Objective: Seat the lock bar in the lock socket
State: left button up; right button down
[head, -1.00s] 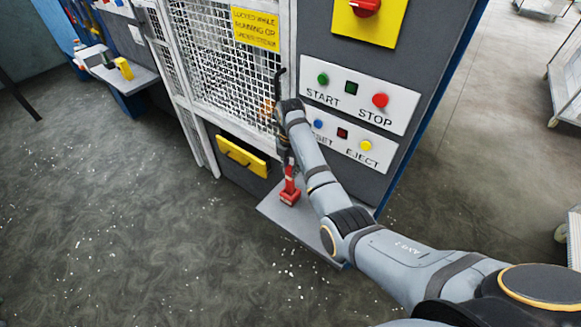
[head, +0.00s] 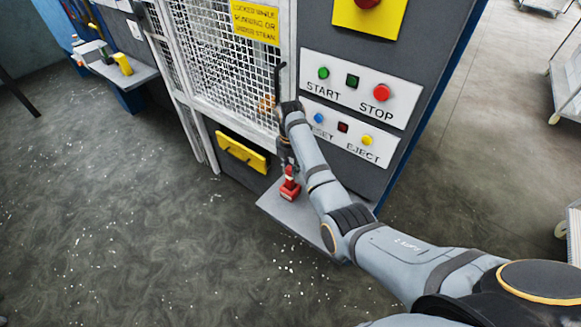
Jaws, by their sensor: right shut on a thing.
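My right gripper (head: 286,152) hangs downward in front of the press, beside the mesh door's lower right edge. It is shut on a red piece (head: 290,187), narrow at the top and wider at the foot, just below the fingers. The red piece appears upright at the small grey shelf; I cannot tell whether its foot touches the shelf. It may be the lock bar, but it is too small to be sure. My own wrist and fingers partly cover it. I cannot make out the lock socket. My left gripper is not in view.
The grey shelf (head: 272,207) juts out low from the press. The mesh door (head: 215,60) has a black handle (head: 280,78). Button panels (head: 360,85) sit right of my forearm. A yellow handle (head: 241,151) is lower left. Open floor lies in front.

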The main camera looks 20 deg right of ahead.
jog(key=shift+f, duration=0.5)
jog(key=c, duration=1.1)
grip_release()
notch_tip(320, 180, up, 8)
jog(key=shift+f, duration=0.2)
